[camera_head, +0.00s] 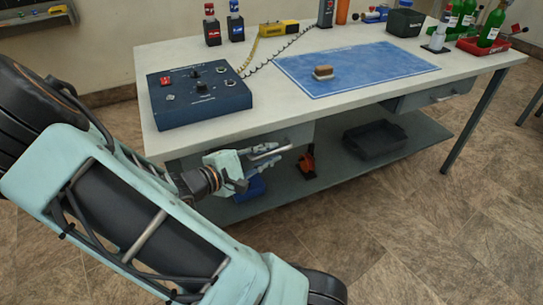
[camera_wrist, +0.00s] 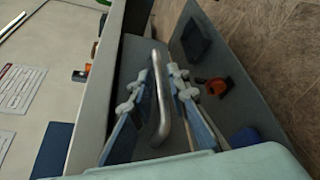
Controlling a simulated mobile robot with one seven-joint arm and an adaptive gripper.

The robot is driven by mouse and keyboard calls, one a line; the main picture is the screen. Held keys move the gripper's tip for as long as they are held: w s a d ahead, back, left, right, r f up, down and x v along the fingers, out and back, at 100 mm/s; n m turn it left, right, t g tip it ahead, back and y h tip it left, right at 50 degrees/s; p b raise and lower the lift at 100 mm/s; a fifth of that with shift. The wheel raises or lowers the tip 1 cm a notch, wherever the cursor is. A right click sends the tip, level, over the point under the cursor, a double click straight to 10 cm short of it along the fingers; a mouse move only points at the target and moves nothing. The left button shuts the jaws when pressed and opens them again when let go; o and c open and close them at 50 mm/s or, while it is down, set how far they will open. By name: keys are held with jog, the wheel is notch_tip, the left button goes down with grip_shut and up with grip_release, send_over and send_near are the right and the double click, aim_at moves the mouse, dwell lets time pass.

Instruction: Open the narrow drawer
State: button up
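The workbench has a grey drawer front (camera_head: 298,134) under its left part, and a metal bar handle (camera_wrist: 160,100) on it runs lengthwise in the wrist view. A second drawer front (camera_head: 440,93) shows under the bench's right part. I cannot tell for sure from the pictures which is the narrow one. Both drawers look closed. My gripper (camera_head: 265,156) is at the left drawer, below the tabletop edge. In the wrist view my gripper (camera_wrist: 157,76) is open, with the handle between its spread fingers. The right finger is close to the bar; contact cannot be told.
The white tabletop (camera_head: 270,105) overhangs just above my gripper. A blue control box (camera_head: 200,95) sits near its left front corner. The lower shelf (camera_head: 335,170) holds a dark bin (camera_head: 375,142) and an orange-black item (camera_head: 307,163). The floor in front is clear.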

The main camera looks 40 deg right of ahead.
jog(key=shift+d+f, duration=0.1)
jog(key=shift+d, duration=0.4)
grip_shut()
